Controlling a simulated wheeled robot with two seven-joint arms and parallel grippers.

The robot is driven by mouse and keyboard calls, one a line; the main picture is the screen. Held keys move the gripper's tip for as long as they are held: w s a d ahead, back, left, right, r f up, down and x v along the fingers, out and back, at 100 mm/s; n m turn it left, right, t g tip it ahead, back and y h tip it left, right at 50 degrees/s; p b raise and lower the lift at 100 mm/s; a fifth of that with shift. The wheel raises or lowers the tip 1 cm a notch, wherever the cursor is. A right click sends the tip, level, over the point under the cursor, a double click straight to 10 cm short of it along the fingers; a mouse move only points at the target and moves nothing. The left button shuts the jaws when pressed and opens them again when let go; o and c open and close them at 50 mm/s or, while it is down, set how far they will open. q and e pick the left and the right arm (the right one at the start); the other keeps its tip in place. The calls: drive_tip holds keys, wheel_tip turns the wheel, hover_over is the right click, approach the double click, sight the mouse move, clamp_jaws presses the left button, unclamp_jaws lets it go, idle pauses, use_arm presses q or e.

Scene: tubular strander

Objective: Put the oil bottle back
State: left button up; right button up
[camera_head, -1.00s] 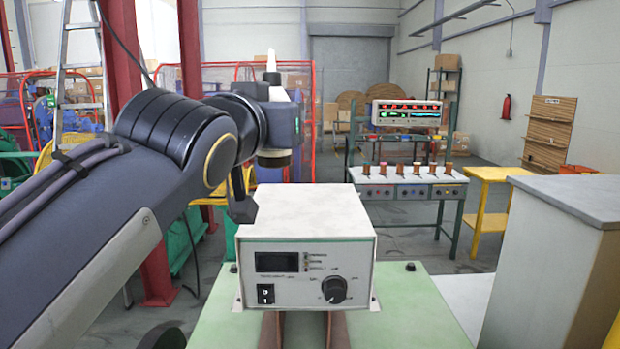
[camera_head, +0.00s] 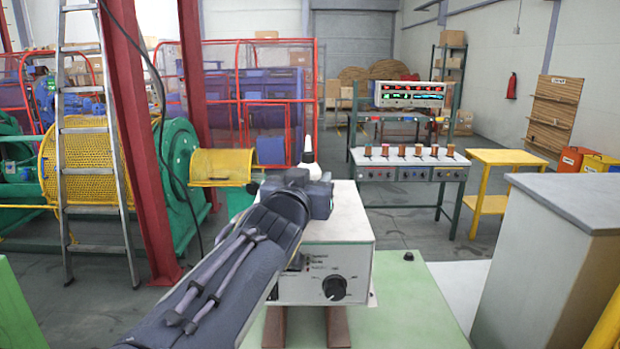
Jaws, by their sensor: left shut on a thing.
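The gripper appears in front of the upper left of the white control box (camera_head: 352,222). I cannot tell whether the bottle touches the box. My right gripper is not in view.
The control box stands on a green surface (camera_head: 415,300). A grey-topped cabinet (camera_head: 570,195) is at the right. Behind are a bench with spools (camera_head: 410,160), a yellow table (camera_head: 495,157), a red post (camera_head: 140,150) and a ladder (camera_head: 85,130). The box top's right part looks clear.

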use_arm(q)
drive_tip(key=shift+f, duration=0.1)
drive_tip(key=o, duration=1.1)
drive_tip(key=shift+r, duration=0.25)
drive_tip(key=shift+b+v, duration=2.35)
drive_tip(key=shift+v, duration=3.65)
drive_tip(key=shift+f, duration=0.15)
